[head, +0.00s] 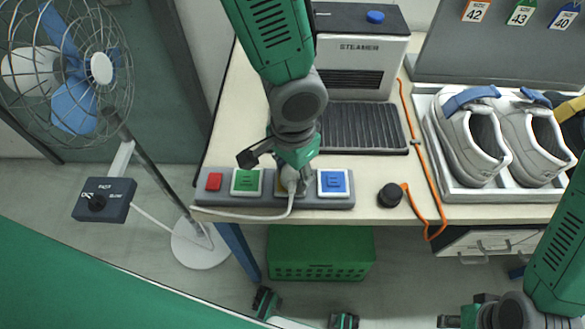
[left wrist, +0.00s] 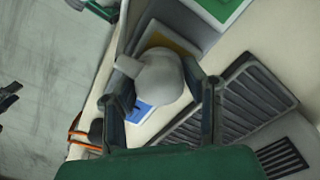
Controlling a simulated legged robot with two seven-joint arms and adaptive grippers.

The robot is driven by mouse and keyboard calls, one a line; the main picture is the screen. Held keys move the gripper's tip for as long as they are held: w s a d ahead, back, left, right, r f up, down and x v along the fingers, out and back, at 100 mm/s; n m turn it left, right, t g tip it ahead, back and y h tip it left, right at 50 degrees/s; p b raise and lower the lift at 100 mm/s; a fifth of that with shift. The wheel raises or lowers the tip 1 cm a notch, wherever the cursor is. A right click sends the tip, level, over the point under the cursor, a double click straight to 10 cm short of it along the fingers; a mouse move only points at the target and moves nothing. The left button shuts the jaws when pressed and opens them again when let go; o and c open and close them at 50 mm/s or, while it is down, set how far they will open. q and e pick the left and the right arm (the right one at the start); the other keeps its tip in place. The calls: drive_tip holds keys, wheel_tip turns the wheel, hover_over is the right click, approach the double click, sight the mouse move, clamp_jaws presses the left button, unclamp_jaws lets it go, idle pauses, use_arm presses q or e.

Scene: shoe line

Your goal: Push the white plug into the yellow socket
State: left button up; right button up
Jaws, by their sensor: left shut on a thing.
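The white plug (left wrist: 158,80) is between the two fingers of my left gripper (left wrist: 165,102) in the left wrist view. In the head view my left gripper (head: 288,177) is shut on it over the grey socket strip. The yellow socket (left wrist: 170,38) shows partly behind the plug in the left wrist view; in the head view it is mostly hidden by the gripper. The plug overlaps the socket, but I cannot tell whether it is in it or just above. My right gripper (head: 458,318) is at the bottom right, partly cut off.
On the strip, the green socket (head: 246,182) is left of the yellow one and the blue socket (head: 333,183) right. A white cord (head: 240,215) runs along the front edge. The steamer (head: 360,50) stands behind. A black knob (head: 390,195) and orange cable (head: 420,155) lie right.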

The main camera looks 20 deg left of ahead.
use_arm(q)
drive_tip(key=shift+d+f, duration=0.1)
drive_tip(key=shift+f, duration=0.2)
drive_tip(key=shift+s+f+b, duration=0.1)
drive_tip(key=shift+f+b, duration=0.15)
drive_tip(key=shift+b, duration=0.05)
drive_tip(key=shift+s+f, duration=0.1)
drive_tip(key=shift+f, duration=0.1)
clamp_jaws()
drive_tip(key=shift+s, duration=0.1)
drive_tip(key=o, duration=0.9)
unclamp_jaws()
drive_tip(key=shift+f, duration=0.1)
drive_tip(key=o, duration=0.4)
drive_tip(key=shift+c, duration=0.2)
drive_tip(key=shift+w+f, duration=0.1)
drive_tip(key=shift+w, duration=0.1)
drive_tip(key=shift+w+a, duration=0.1)
drive_tip(key=shift+a, duration=0.1)
